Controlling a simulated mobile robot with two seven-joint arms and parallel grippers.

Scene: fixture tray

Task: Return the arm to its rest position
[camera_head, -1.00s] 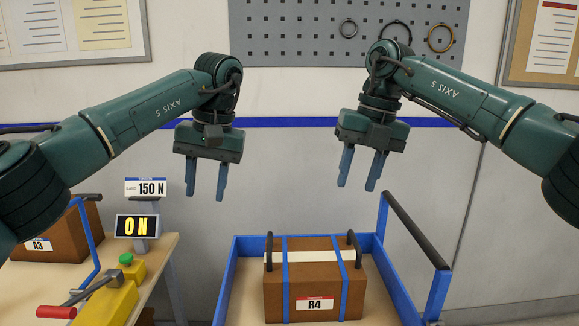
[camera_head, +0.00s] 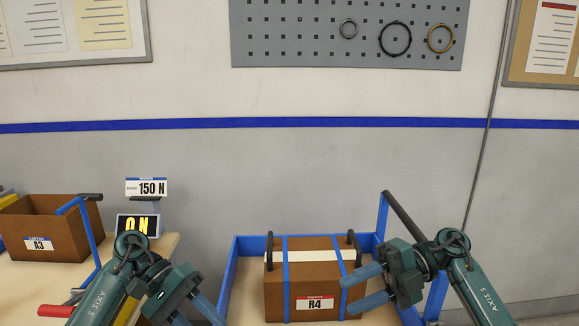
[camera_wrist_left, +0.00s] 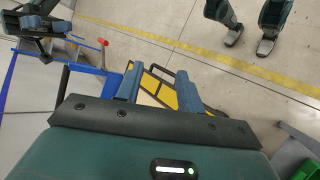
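My right gripper (camera_head: 350,293) is low at the right in the head view. Its two blue fingers point left, apart, with nothing seen between them; they overlap the right side of the brown R4 box in the picture. My left gripper (camera_head: 197,314) is at the bottom, left of centre, its fingers pointing down and right, partly cut off by the frame edge. In the left wrist view my left gripper (camera_wrist_left: 159,75) shows its fingers apart, with no object held between them.
The brown R4 box (camera_head: 315,275), with blue straps and black handles, sits in a blue-framed cart (camera_head: 250,242). At left an open A3 box (camera_head: 40,222) stands on a table near an ON display (camera_head: 152,226) and a 150 N sign (camera_head: 146,187).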

